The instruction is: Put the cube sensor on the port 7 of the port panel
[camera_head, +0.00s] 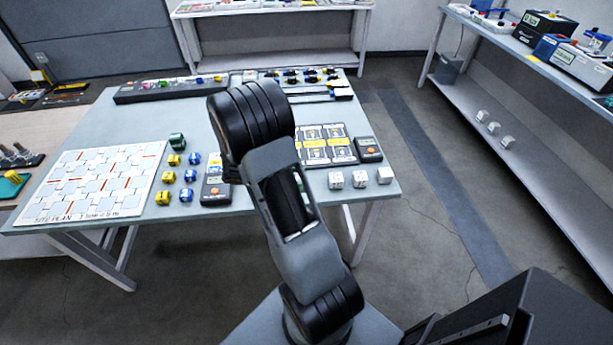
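Three small white cubes stand in a row at the table's front right: left cube (336,180), middle cube (359,180), right cube (384,175). I cannot tell whether one of them is the cube sensor. A long dark strip panel (135,95) with coloured pieces lies along the back of the table. I cannot tell which is the port panel, and no port number is readable. My arm reaches over the table's front middle; my gripper is hidden behind its black joint.
A white site plan board (75,190) covers the table's left. Several yellow pieces (163,198) and blue pieces (186,195) stand beside it. Handheld meters (214,190) (368,149) lie on the table (240,207). A right-hand shelf (560,130) holds more white cubes. The floor between is clear.

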